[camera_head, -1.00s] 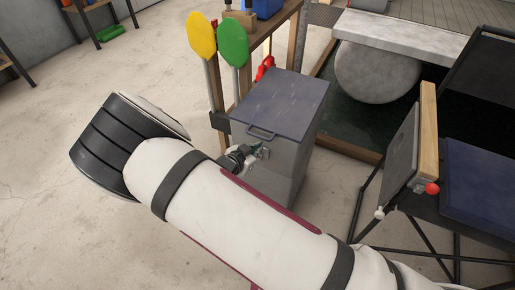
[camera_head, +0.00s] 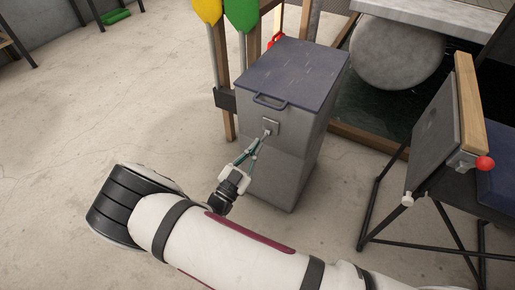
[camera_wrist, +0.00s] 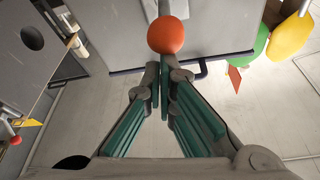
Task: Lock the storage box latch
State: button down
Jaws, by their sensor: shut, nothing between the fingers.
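The storage box (camera_head: 283,165) is a tall grey box with a blue lid (camera_head: 300,65), closed on top, and a blue handle at the lid's front edge. A small square latch plate (camera_head: 271,126) sits on the front face below the handle. My gripper (camera_head: 262,139) is shut and empty, its fingertips just below and in front of the latch. In the wrist view an orange ball knob (camera_wrist: 165,35), apparently on the latch, stands before the box face, just beyond my fingertips (camera_wrist: 164,70). I cannot tell whether the tips touch it, nor the latch's exact position.
Yellow (camera_head: 208,9) and green (camera_head: 241,14) paddles stand on a wooden rack at the box's left. A black-framed stand (camera_head: 437,125) with a wooden edge and red ball (camera_head: 485,163) is at the right. Open concrete floor (camera_head: 120,120) lies to the left.

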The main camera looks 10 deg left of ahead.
jog(key=shift+s+f+b, duration=0.15)
jog(key=shift+f+b, duration=1.15)
jog(key=shift+f, duration=0.1)
jog(key=shift+s+f+b, duration=0.15)
jog(key=shift+f+b, duration=1.1)
jog(key=shift+f, duration=0.1)
jog(key=shift+a, duration=0.1)
jog(key=shift+f, duration=0.1)
jog(key=r+v, duration=0.1)
jog(key=v, duration=1)
jog(key=shift+s+a, duration=0.3)
jog(key=shift+s, duration=0.15)
jog(key=shift+r, duration=0.1)
